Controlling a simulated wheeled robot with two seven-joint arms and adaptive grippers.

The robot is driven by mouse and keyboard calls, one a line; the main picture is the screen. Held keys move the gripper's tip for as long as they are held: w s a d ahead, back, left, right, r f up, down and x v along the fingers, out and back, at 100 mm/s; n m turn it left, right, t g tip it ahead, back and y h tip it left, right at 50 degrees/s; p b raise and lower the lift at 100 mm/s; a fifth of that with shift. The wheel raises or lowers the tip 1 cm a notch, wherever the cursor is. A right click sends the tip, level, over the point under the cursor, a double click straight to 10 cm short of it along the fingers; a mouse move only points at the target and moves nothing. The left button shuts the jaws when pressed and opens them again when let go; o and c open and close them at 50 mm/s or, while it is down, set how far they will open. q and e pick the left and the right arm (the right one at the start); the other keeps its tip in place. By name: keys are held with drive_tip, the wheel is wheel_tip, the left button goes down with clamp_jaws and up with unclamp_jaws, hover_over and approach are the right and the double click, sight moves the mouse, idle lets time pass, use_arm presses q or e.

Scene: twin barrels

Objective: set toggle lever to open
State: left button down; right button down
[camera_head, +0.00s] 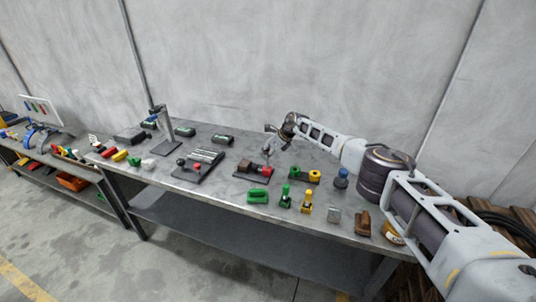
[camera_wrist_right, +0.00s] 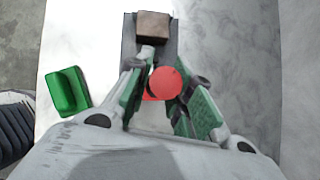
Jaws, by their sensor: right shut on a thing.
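The toggle lever unit is a dark plate (camera_head: 243,174) near the middle of the bench, with a brown block (camera_head: 248,166) and a red part (camera_head: 267,170) on it. In the right wrist view, the brown block (camera_wrist_right: 153,27) is at the top of the plate, and a round red knob (camera_wrist_right: 165,82) shows between the fingers. My right gripper (camera_head: 273,136) is over the unit, reaching in from the right. In the right wrist view, its green-padded fingers (camera_wrist_right: 160,98) are shut on the red knob. The lever's shaft is mostly hidden. My left gripper is not in view.
A green block (camera_head: 258,196) lies in front of the unit and also shows in the right wrist view (camera_wrist_right: 68,90). A wall closes the back.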

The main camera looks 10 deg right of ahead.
idle(0.4)
drive_tip(key=c, duration=1.3)
unclamp_jaws()
drive_tip(key=shift+w+a, duration=0.1)
drive_tip(key=shift+a, duration=0.05)
drive_tip(key=shift+o, duration=0.2)
drive_tip(key=shift+r, duration=0.1)
drive_tip(key=v, duration=1.1)
drive_tip(key=shift+s+d+r, duration=0.2)
drive_tip(key=shift+r, duration=0.1)
drive_tip(key=shift+a, duration=0.1)
